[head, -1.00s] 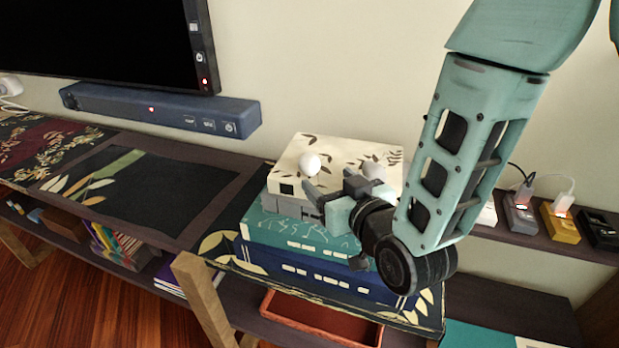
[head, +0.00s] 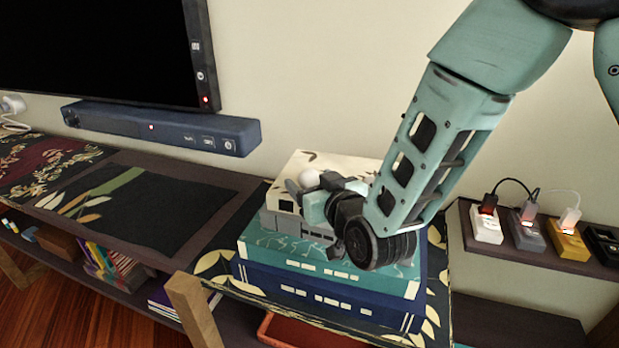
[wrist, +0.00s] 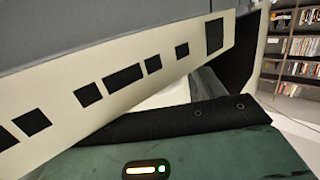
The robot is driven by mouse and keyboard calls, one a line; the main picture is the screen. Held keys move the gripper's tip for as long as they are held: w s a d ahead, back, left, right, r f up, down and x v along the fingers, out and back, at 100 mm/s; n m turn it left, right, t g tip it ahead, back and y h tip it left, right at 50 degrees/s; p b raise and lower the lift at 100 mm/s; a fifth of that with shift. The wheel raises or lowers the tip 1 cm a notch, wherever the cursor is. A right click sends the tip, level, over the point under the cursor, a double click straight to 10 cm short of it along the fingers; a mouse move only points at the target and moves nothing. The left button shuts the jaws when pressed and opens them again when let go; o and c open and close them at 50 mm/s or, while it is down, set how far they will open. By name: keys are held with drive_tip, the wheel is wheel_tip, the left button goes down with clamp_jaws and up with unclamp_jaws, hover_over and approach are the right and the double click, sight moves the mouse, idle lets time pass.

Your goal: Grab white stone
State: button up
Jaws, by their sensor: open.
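A white rounded stone (head: 308,179) shows on top of a stack of books, with its lower part hidden behind my gripper. My gripper (head: 303,190) is open at the left part of the stack top, its fingers beside the stone. I cannot tell whether they touch it. In the wrist view, a dark finger pad (wrist: 190,122) lies close to a cream book spine (wrist: 130,78). A pale patch (wrist: 165,97) shows between them; I cannot tell if it is the stone.
The stack has a cream patterned book (head: 335,162) above a teal book (head: 310,250) and a blue book (head: 320,293). A soundbar (head: 165,125) is at left on the wall. Chargers (head: 525,230) stand on a right shelf. The dark mat (head: 150,215) at left is clear.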

drive_tip(key=c, duration=1.1)
drive_tip(key=shift+c, duration=0.2)
